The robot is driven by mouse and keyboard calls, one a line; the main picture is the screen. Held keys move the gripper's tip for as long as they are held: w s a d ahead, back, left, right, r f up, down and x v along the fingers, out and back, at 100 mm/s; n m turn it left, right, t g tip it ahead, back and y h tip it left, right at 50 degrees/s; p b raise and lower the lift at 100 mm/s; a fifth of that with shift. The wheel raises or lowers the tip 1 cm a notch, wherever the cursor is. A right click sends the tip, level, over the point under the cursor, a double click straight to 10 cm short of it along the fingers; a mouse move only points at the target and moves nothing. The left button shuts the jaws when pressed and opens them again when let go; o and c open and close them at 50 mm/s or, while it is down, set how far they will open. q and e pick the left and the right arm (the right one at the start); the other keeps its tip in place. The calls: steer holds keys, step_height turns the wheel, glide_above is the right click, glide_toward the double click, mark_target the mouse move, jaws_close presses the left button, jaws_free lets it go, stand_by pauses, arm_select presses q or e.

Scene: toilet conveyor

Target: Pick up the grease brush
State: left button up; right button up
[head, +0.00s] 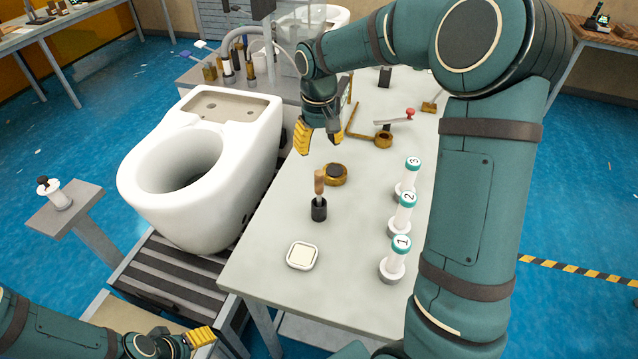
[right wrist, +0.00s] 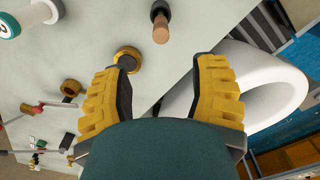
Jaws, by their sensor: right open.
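The grease brush (head: 320,183) appears to be the wooden-handled tool standing upright in a small black cup (head: 319,210) on the grey table. Its handle (right wrist: 160,30) also shows at the top of the right wrist view, beyond the fingertips. My right gripper (head: 320,142) is open and empty above the table, behind the brush and apart from it. Its two yellow fingers (right wrist: 165,72) are spread wide in the right wrist view. My left gripper (head: 198,338) is low at the bottom left, far from the brush; its finger opening is not clear.
A brass ring with a dark centre (head: 336,175) lies just behind the brush. A white square dish (head: 302,255) is in front. Numbered white bottles (head: 403,212) stand to the right. A white toilet (head: 205,165) sits on the conveyor (head: 180,281), left of the table (head: 262,262).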

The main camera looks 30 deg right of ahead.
mark_target(319, 183)
steer(key=f, duration=0.4)
steer(key=f+b, duration=0.1)
steer(key=f, duration=0.8)
steer(key=shift+s+a, duration=0.15)
steer(key=shift+s, duration=0.15)
steer(key=shift+o, duration=0.2)
steer(key=shift+r, duration=0.1)
jaws_close()
